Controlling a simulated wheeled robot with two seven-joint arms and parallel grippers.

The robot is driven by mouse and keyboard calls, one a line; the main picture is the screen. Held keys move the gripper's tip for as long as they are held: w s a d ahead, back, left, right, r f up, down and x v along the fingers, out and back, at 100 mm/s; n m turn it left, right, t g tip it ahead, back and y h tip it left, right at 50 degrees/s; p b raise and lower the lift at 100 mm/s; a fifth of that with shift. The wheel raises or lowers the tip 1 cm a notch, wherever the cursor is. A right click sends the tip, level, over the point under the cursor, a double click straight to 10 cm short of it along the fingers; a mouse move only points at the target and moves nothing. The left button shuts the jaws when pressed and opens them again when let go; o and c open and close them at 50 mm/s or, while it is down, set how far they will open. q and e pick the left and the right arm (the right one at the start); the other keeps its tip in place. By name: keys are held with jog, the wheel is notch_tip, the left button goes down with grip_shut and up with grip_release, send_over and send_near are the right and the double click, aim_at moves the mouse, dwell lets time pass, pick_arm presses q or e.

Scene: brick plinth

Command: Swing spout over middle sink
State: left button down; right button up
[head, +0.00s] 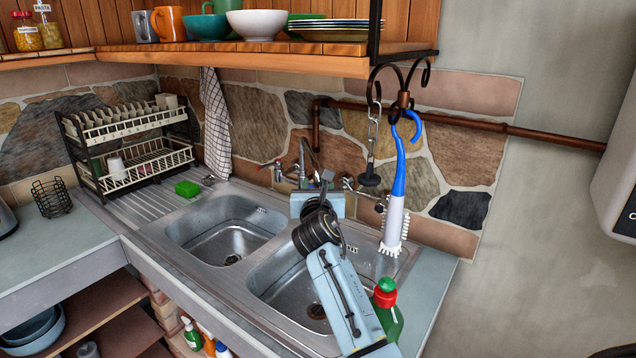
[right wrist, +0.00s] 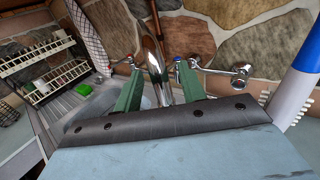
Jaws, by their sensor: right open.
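The chrome spout (head: 308,152) rises from the back rim of the sink, by the wall. In the right wrist view the spout (right wrist: 153,68) stands between the two green fingers of my right gripper (right wrist: 161,75). The fingers are apart, and I cannot tell whether either touches it. In the head view my right gripper (head: 318,186) is at the tap, and its body hides the spout's lower part. The steel sink has a left basin (head: 222,232) and a right basin (head: 283,283), with a divider between them. My right arm covers part of the right basin. My left gripper is not in view.
A blue-and-white brush (head: 395,200) hangs from a hook just right of my right gripper. A dish rack (head: 130,145) and green sponge (head: 187,188) are at left. A wooden shelf (head: 250,60) hangs above.

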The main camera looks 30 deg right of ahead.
jog(key=shift+x, duration=1.4)
grip_shut()
